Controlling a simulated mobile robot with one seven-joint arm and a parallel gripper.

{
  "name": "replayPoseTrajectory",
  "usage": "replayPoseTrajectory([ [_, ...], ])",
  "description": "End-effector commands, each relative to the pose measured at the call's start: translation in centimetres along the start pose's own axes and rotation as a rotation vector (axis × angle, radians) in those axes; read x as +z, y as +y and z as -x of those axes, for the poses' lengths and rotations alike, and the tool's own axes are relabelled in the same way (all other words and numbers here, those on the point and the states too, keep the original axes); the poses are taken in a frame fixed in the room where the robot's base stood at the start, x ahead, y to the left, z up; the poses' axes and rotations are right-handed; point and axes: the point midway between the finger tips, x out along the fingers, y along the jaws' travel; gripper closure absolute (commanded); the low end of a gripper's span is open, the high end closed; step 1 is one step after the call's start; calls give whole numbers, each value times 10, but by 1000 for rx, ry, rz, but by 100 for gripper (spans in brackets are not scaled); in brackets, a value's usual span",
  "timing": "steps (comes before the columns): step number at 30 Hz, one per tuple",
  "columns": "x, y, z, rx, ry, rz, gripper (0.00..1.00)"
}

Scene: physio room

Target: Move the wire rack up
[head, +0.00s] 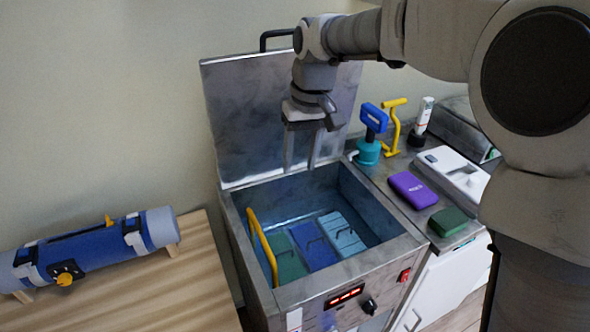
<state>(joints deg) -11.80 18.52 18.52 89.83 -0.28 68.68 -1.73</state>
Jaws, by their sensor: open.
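A steel tank (378,255) stands open, with its lid (245,105) raised against the wall. My gripper (300,168) points down, open and empty, in front of the lid above the tank's back part, apart from the yellow handle.
The right counter holds a teal pump-like item with a blue handle (374,120), a yellow tool (393,125), a white tube (423,115), a purple case (412,190), a green block (448,221) and a white device (450,172). A blue cylinder (95,248) lies on the wooden table (185,285) at left.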

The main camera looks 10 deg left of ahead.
Motion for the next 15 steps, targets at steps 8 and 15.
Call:
replayPoseTrajectory([
  [8, -37, -30, -66, -87, -69, 66, 50],
  [15, -43, -37, -82, -106, -84, 79, 50],
])
